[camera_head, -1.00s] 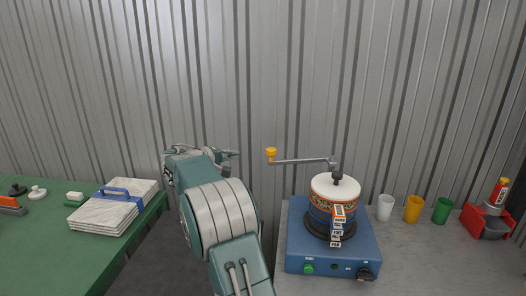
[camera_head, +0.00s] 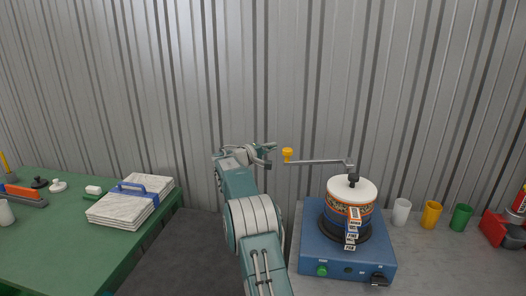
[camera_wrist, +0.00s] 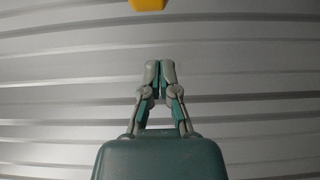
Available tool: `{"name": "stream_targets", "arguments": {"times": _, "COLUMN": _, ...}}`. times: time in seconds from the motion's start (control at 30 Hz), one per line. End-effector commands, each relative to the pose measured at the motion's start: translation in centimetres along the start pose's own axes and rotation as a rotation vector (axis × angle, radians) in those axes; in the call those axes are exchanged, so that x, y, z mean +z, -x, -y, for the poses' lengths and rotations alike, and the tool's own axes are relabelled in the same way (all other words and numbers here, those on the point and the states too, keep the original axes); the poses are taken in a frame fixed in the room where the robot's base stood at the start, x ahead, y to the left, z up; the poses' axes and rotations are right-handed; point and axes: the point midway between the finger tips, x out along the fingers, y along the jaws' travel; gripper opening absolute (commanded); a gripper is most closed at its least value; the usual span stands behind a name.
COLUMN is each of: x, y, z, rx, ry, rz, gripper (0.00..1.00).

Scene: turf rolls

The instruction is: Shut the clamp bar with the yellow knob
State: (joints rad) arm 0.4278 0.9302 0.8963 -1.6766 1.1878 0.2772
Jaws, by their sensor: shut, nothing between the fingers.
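The clamp bar (camera_head: 318,162) is a grey metal bar that reaches left from a dark pivot on top of a white-topped drum (camera_head: 352,190). The yellow knob (camera_head: 287,154) is at its free left end, and the bar stands out over empty space beyond the drum. The knob also shows at the top edge of the wrist view (camera_wrist: 149,4), partly cut off. My gripper (camera_head: 270,149) is just left of the knob in the head view, apart from it. In the wrist view its fingertips (camera_wrist: 160,68) are together and empty.
The drum stands on a blue base (camera_head: 345,255) with a green button. White, orange and green cups (camera_head: 432,214) and a red bin (camera_head: 495,228) stand to its right. A green table (camera_head: 60,245) at left holds stacked slabs (camera_head: 130,205). A corrugated wall is behind.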

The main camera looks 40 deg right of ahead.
Motion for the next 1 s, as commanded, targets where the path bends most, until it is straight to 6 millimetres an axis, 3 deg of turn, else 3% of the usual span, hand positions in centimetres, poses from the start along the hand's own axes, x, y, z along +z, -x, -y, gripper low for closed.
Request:
{"name": "stream_targets", "arguments": {"times": 0.17, "x": 0.1, "y": -2.0, "z": 0.0, "rx": 0.000, "ry": 0.000, "rz": 0.001, "gripper": 0.00}}
{"name": "stream_targets", "arguments": {"times": 0.7, "x": 3.2, "y": -0.6, "z": -0.1, "rx": 0.000, "ry": 0.001, "rz": 0.001, "gripper": 0.00}}
{"name": "stream_targets", "arguments": {"times": 1.0, "x": 3.8, "y": -0.4, "z": 0.0, "rx": 0.000, "ry": 0.001, "rz": 0.000, "gripper": 0.00}}
